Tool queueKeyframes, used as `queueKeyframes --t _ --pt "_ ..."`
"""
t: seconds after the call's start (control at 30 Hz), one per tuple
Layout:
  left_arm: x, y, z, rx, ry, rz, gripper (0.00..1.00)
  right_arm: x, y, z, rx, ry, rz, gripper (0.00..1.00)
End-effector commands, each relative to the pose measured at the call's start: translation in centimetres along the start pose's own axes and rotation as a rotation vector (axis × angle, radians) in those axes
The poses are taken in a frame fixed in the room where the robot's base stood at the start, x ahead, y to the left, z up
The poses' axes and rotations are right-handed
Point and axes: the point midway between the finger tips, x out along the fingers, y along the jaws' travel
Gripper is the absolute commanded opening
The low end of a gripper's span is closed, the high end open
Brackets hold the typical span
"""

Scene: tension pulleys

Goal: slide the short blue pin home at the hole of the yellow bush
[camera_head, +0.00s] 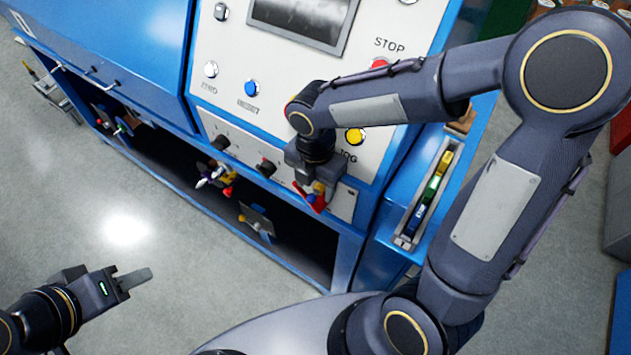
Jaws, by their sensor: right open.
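My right gripper (312,182) is open in front of the lower edge of the white panel. At its fingers is a small red part (309,197) with a patch of yellow (319,187) and a bit of blue. I cannot tell whether these are the yellow bush and the short blue pin, or whether the fingers touch them. A holder (405,240) at the right contains yellow, green and blue pieces (416,218). My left gripper (137,279) is low at the left over bare floor, away from the machine. Its finger gap is not clear.
The blue machine has a white panel (230,95) with several buttons and black knobs. Under it is a dark open bay with a coloured cluster (217,178) and a grey plate with yellow parts (258,220). The grey floor (150,215) at lower left is clear.

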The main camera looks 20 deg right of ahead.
Motion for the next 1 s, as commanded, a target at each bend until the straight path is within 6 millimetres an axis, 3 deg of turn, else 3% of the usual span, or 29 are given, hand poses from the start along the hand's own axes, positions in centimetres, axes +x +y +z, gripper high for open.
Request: queueKeyframes --t 0.57,1.0 --pt "-3.2 1.4 -1.6 0.0 0.0 0.0 0.36 -5.1 0.0 0.0 -0.001 -0.001 0.002 0.53" --pt "-2.8 1.3 -1.4 0.0 0.0 0.0 0.36 -7.6 0.1 0.0 -0.001 -0.001 0.002 0.53"
